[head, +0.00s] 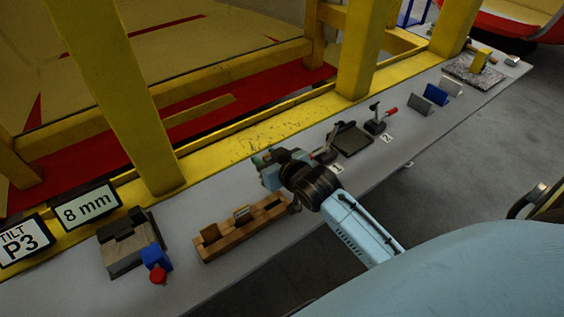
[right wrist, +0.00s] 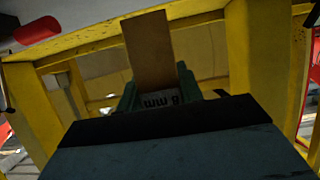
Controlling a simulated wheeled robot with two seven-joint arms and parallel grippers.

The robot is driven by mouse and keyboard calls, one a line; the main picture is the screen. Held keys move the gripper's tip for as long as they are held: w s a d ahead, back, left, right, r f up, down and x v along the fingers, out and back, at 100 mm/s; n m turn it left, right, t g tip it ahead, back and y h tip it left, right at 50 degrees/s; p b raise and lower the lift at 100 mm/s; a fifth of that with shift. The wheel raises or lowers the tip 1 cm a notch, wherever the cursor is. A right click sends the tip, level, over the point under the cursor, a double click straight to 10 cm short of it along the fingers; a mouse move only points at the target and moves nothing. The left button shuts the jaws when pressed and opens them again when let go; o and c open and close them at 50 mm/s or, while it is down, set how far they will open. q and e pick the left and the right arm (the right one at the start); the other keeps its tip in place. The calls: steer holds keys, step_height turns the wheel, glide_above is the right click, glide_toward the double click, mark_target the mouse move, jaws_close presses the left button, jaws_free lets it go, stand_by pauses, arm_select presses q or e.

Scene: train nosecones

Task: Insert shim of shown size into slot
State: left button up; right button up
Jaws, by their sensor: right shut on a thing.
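A sign (head: 87,206) at the left reads "8 mm". My right gripper (head: 266,170) is raised over the bench, just beyond the right end of a wooden rack (head: 225,245). In the right wrist view it is shut on a brown shim (right wrist: 149,48), which stands up between the green fingers; its lower part bears an "8 mm" label. The shim cannot be made out clearly in the head view. Two more shims, one plain (head: 210,233) and one labelled (head: 241,212), stand in the rack. A grey block fixture with a dark stepped top (head: 128,240) sits left of the rack. My left gripper is out of view.
A blue block with a red knob (head: 157,275) is at the fixture's front. A "TILT P3" sign (head: 22,244) stands far left. Toggle clamps (head: 375,122), a dark pad (head: 352,139) and blue plates (head: 435,95) lie farther right. Yellow posts (head: 115,95) border the bench's back.

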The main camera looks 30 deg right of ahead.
steer(key=shift+f, duration=2.9)
steer(key=shift+b, duration=0.3)
steer(key=shift+f, duration=0.15)
steer(key=o, duration=1.1)
steer(key=shift+o, duration=0.2)
